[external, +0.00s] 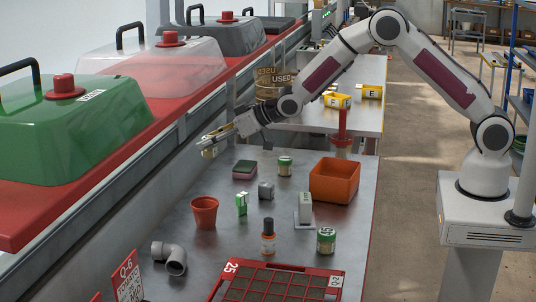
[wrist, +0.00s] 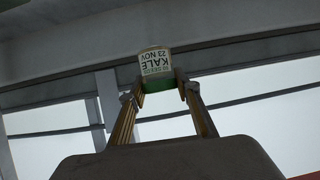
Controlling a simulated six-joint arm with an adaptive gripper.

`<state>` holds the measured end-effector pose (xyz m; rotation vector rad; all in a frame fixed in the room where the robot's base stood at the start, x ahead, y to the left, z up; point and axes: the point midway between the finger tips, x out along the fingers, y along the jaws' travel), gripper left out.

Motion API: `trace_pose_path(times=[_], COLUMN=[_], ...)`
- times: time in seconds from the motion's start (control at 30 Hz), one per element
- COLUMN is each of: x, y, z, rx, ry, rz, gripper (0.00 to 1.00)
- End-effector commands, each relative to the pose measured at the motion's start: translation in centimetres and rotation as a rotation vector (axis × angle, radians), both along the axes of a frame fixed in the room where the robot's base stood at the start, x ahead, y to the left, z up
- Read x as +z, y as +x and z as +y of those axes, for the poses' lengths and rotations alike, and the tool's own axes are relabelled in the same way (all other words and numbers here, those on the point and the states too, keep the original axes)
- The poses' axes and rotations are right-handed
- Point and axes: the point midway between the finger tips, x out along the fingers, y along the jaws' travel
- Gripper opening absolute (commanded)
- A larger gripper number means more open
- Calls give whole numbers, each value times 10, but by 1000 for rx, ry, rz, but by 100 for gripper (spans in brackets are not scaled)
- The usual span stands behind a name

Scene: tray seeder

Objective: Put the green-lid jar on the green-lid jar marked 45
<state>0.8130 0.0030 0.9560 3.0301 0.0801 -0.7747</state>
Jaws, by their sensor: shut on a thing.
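My gripper (external: 208,143) is shut on a small jar, held out over the left edge of the bench, high above its top. In the wrist view the jar (wrist: 154,62) sits between the two fingertips, with a white label reading KALE 23 NOV upside down and a green lid towards the gripper. In the external view the held jar (external: 209,153) is small and partly hidden by the fingers. A green-lid jar (external: 326,241) with a large number, apparently 45, stands upright on the bench at the right. Another green-lid jar (external: 285,166) stands farther back; its marking is too small to read.
An orange bin (external: 334,181), terracotta pot (external: 204,213), sponge (external: 244,171) and pipe elbow (external: 170,257) also occupy the bench.

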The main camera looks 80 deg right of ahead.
Motion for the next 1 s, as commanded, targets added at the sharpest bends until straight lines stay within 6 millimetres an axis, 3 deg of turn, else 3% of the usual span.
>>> trace_pose_path(times=[0.57, 1.0], x=[24, 40], y=[-13, -29], z=[11, 31], rx=[134, 277], ry=[-1, -1], rz=[-2, -2], gripper=[10, 10])
